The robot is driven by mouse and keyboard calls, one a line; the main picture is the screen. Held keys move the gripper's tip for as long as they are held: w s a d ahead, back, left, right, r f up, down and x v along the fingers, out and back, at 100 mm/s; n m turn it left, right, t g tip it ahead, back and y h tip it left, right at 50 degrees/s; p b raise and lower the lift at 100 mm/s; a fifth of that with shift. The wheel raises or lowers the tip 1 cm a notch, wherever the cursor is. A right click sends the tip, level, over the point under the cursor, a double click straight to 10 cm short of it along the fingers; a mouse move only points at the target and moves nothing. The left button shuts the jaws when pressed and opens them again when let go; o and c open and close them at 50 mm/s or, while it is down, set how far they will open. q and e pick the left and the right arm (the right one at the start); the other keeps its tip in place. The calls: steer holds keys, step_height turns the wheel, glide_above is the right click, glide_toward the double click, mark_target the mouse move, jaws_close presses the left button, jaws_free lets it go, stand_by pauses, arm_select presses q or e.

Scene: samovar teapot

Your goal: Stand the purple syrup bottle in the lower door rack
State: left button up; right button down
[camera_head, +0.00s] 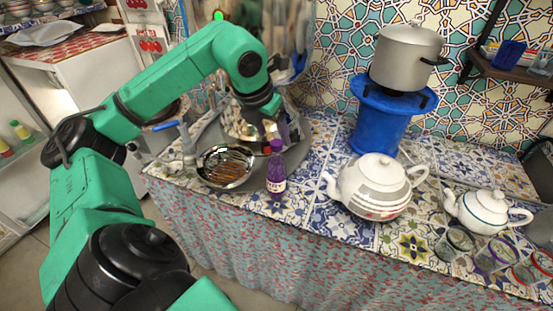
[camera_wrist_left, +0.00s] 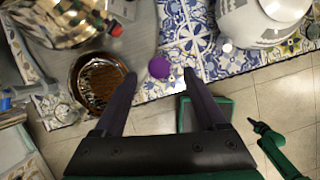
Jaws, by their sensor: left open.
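The purple syrup bottle (camera_head: 277,170) stands upright near the front edge of the tiled counter, just right of a metal bowl. In the left wrist view its round purple cap (camera_wrist_left: 159,68) shows from above, between the fingertips and apart from both. My left gripper (camera_head: 284,129) is open and empty, pointing down above and behind the bottle in the head view; it also shows in the left wrist view (camera_wrist_left: 160,77). At the left edge, a pale shelf or rack (camera_head: 30,146) holds bottles; I cannot tell if it is the lower door rack. My right gripper is out of view.
The metal bowl (camera_head: 225,182) with brown contents sits close left of the bottle. A large white teapot (camera_head: 374,183) and a smaller one (camera_head: 484,208) stand to the right. A shiny samovar (camera_head: 262,60) stands behind. Tiles between bottle and teapot are clear.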

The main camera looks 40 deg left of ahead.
mark_target(276, 143)
arm_select(q)
steer(key=x, duration=0.5)
steer(key=shift+s+a+f, duration=0.1)
steer(key=shift+f, duration=0.1)
jaws_close()
steer(key=shift+r, duration=0.1)
stand_by(1.0)
